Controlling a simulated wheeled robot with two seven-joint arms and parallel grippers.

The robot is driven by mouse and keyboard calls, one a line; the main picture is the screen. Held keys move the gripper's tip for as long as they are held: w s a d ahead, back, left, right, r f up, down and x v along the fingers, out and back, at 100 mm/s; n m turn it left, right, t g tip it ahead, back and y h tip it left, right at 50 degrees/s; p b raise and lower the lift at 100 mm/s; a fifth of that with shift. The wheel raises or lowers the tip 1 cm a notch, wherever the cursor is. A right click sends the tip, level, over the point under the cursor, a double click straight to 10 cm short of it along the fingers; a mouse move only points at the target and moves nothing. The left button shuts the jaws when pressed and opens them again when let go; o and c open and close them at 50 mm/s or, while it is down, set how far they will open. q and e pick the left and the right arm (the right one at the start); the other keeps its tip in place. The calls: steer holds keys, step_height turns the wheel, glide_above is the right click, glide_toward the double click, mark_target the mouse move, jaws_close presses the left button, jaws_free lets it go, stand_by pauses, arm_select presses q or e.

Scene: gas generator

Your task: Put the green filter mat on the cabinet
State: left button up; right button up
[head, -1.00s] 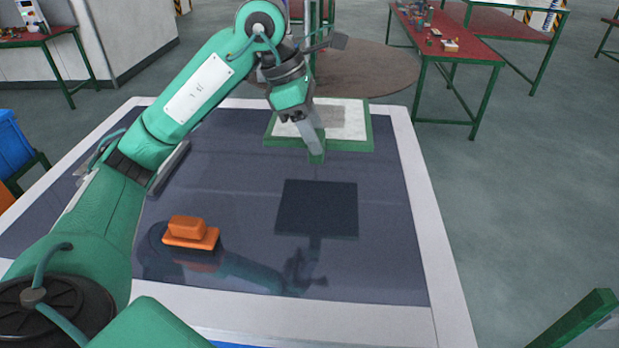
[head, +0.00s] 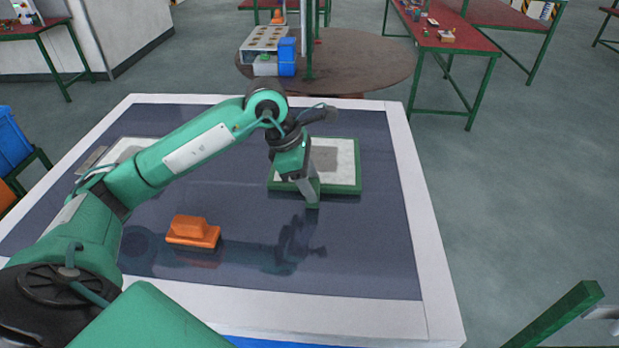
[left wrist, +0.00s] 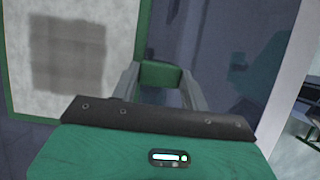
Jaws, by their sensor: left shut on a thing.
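The green filter mat (head: 352,165) has a green frame and a whitish middle with a grey patch. It lies flat over the dark glossy top with a white rim, which I take for the cabinet (head: 385,240). No separate shadow shows under it; I cannot tell whether it rests or hovers just above. My left gripper (head: 311,199) is shut on a green piece at the mat's near edge. The left wrist view shows this green piece between the fingers (left wrist: 160,76), with the mat (left wrist: 68,50) to the left. My right gripper is not in view.
An orange block-shaped tool (head: 193,231) lies on the dark top, left of the mat. A whitish panel (head: 128,148) is partly hidden behind my left arm. A round brown table (head: 385,62) and red-topped tables (head: 445,40) stand beyond. The dark top's right side is clear.

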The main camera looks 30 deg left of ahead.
arm_select(q)
steer(key=shift+f, duration=0.1)
steer(key=shift+f, duration=0.2)
steer(key=o, duration=1.2)
steer(key=shift+r, duration=0.1)
